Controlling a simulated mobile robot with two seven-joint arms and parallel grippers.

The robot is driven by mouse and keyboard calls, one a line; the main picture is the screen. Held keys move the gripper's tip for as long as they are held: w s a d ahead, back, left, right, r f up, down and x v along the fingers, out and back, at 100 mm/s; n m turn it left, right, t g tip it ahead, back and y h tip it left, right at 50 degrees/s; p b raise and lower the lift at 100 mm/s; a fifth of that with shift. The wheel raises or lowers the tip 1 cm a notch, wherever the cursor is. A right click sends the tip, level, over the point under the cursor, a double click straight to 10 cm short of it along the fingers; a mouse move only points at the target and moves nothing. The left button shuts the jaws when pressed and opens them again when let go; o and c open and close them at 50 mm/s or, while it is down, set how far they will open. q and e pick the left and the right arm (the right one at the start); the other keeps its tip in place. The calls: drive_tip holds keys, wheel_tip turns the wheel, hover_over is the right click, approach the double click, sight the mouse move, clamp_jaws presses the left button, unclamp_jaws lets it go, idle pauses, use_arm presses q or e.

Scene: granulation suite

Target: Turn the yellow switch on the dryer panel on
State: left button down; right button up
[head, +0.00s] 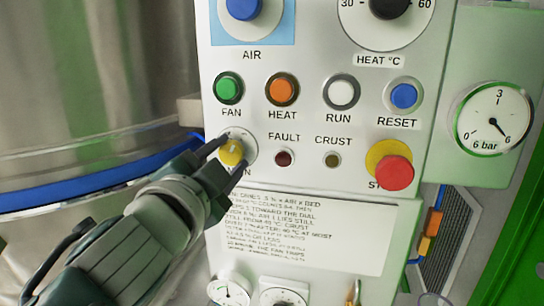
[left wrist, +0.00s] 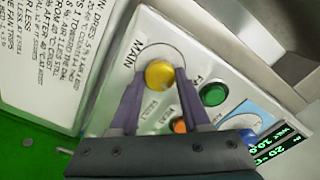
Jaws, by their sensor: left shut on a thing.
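The yellow switch (head: 231,152) is a round knob on a pale disc at the left edge of the white dryer panel (head: 310,125). Its label, partly hidden by my gripper in the head view, reads MAIN in the left wrist view. My left gripper (head: 222,158) reaches it from the lower left, with one finger on each side of the knob. In the left wrist view, the yellow switch (left wrist: 159,74) sits between the two finger tips (left wrist: 162,82), and the gripper is shut on it. My right gripper is in neither view.
Close by are the green FAN button (head: 229,88), orange HEAT button (head: 282,90), FAULT lamp (head: 284,158) and red stop button (head: 394,171). A steel vessel (head: 90,80) with a blue band stands left. A printed card (head: 310,232) and small gauges lie below.

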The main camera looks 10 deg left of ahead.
use_arm(q)
drive_tip(key=shift+m, duration=0.5)
drive_tip(key=shift+c, duration=1.8)
unclamp_jaws()
drive_tip(key=s, duration=1)
drive_tip(key=shift+a, duration=0.15)
